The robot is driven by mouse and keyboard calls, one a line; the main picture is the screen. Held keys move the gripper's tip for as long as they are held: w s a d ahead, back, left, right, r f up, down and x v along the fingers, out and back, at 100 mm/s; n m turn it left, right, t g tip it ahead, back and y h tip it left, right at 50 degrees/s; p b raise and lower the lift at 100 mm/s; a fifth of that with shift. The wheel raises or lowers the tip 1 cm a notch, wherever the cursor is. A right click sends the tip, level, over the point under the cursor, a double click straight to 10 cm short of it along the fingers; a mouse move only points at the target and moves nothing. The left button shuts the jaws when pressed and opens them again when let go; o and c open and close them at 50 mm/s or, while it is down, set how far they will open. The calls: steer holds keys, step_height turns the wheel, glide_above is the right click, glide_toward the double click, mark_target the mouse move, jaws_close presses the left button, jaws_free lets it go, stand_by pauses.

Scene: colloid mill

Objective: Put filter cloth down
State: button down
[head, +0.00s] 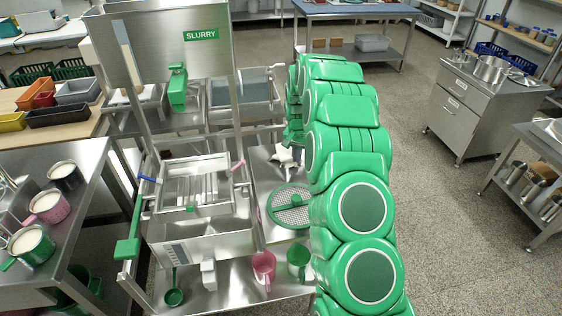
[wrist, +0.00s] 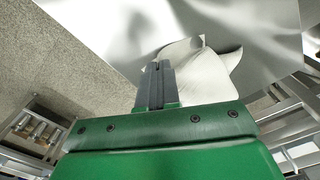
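The white filter cloth (wrist: 208,78) is crumpled, with pointed folds, right at my fingers in the wrist view. My gripper (wrist: 157,68) is shut on it, with the two grey fingers nearly together and cloth showing on both sides of the tips. In the head view the cloth (head: 287,158) hangs just left of my green arm, over or on the steel table (head: 262,172); I cannot tell whether its lower edge touches.
A round green-rimmed mesh disc (head: 291,207) lies in front of the cloth. The steel frame with a SLURRY tank (head: 165,45) and a basin (head: 195,185) stands to the left. A pink jug (head: 264,268) and a green jug (head: 299,262) stand on the lower shelf.

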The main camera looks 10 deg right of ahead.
steer(key=shift+s+d+f, duration=0.5)
steer(key=shift+d+f, duration=0.1)
steer(key=shift+d, duration=0.1)
steer(key=c, duration=1.8)
jaws_free()
steer(key=o, duration=0.9)
steer(key=shift+r, duration=0.1)
